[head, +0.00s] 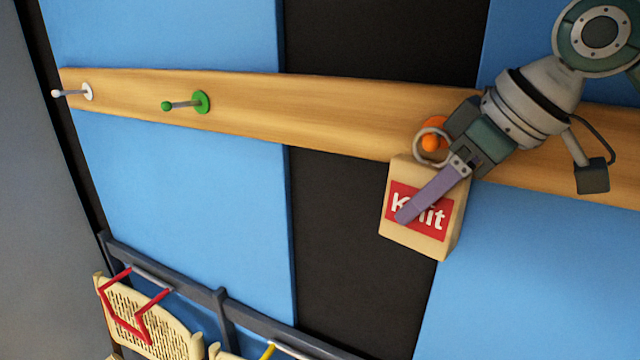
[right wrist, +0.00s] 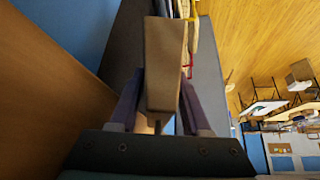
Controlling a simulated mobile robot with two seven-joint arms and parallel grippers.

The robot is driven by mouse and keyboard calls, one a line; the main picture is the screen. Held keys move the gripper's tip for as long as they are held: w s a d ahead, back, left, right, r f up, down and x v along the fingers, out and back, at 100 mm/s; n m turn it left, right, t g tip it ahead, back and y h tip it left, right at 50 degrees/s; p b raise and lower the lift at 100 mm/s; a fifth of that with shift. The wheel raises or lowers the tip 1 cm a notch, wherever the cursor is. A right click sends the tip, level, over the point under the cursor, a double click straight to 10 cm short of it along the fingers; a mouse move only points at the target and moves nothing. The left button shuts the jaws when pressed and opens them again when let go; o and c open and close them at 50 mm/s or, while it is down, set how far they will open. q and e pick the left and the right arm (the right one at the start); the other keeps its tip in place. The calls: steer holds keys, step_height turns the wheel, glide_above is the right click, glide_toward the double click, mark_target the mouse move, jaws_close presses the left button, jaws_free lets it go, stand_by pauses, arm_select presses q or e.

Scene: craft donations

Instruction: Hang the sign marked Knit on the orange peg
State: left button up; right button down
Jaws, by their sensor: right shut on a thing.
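The sign marked Knit (head: 387,232) is a tan block with a red label and a ring on top, in the head view. My right gripper (head: 425,200) is shut on it, one finger crossing the label. The sign's edge (right wrist: 166,60) shows between the fingers (right wrist: 158,105) in the right wrist view. The orange peg (head: 433,140) is on the wooden rail, just above the sign. The ring appears around the peg's orange tip in the picture; I cannot tell whether it bears the sign. My left gripper is not in view.
The wooden rail (head: 300,110) also carries a green peg (head: 185,104) and a white peg (head: 75,92), both empty. The wall between is clear.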

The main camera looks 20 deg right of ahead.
stand_by(0.4)
steer(key=shift+c, duration=1.4)
jaws_free()
steer(key=shift+d, duration=0.1)
